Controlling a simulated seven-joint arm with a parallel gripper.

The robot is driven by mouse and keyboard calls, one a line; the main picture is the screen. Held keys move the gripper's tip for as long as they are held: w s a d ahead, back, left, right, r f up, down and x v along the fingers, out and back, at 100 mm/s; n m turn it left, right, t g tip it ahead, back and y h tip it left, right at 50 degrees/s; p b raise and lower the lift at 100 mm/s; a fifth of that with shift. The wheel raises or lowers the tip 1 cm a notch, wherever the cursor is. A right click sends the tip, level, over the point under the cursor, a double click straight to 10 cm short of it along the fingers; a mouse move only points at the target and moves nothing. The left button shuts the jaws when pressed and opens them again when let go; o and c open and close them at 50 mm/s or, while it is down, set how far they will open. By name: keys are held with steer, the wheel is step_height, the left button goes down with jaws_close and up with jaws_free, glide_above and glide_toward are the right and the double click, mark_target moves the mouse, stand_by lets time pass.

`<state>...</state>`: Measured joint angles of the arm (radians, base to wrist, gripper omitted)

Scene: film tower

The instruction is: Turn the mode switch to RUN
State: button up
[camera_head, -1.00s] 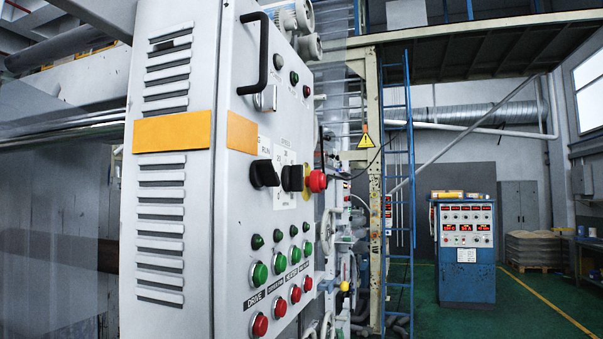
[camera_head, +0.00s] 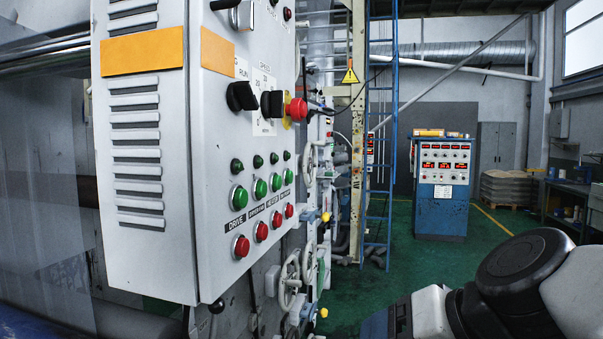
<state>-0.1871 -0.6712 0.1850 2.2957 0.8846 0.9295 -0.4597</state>
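The mode switch (camera_head: 241,96) is a black rotary knob on the front face of the white control cabinet (camera_head: 150,230), below the orange band. The word RUN shows just above it; the rest of its label is partly hidden, and I cannot tell exactly which mark the knob points to. A second black knob (camera_head: 268,104) with a speed scale sits to its right, beside a red mushroom button (camera_head: 296,108) on a yellow base. My arm shows at the lower right, well apart from the cabinet. My gripper is not in view.
Below the knobs are rows of green buttons (camera_head: 239,197) and red buttons (camera_head: 241,246). Handwheels (camera_head: 289,281) and pipes stand right of the cabinet. A blue console (camera_head: 440,190) stands farther back. Green floor between is open.

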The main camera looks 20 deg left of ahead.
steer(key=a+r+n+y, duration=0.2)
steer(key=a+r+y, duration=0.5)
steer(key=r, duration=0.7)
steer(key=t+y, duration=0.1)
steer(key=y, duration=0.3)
glide_toward(253, 98)
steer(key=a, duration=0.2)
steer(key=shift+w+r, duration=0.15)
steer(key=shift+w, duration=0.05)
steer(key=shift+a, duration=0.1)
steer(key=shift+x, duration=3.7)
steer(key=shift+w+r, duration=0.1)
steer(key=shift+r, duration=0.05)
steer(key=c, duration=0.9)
